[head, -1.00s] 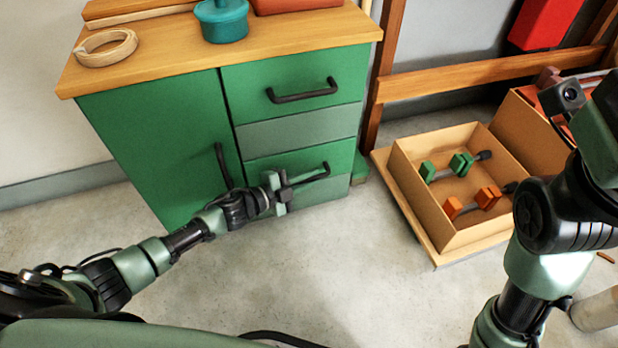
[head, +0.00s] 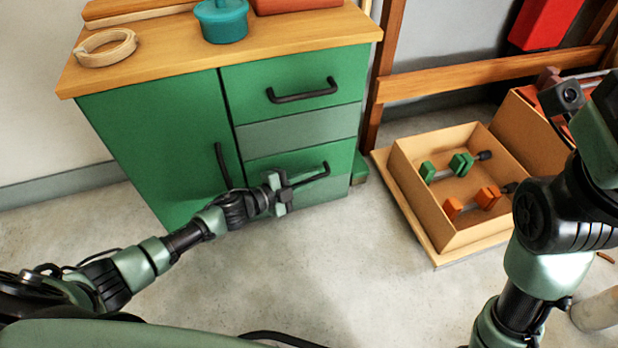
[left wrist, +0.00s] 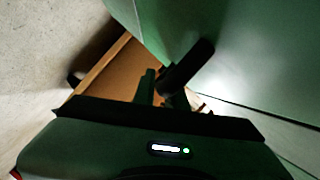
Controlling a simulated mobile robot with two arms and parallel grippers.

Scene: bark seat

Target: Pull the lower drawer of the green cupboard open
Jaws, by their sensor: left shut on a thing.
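The green cupboard (head: 150,140) stands ahead with a wooden top. Its lower drawer (head: 334,158) is at the bottom right and looks flush with the front. The drawer's black bar handle (head: 318,175) shows its right end. My left gripper (head: 279,192) is shut on the left part of this handle and hides that part. In the left wrist view the dark handle (left wrist: 190,64) runs slantwise at the gripper's fingers (left wrist: 158,88), with green cupboard faces behind.
The upper drawer has a black handle (head: 302,93), and the door a vertical handle (head: 223,165). An open tan box (head: 420,197) with green and orange clamps sits right of the cupboard. The concrete floor (head: 300,270) before the drawer is clear.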

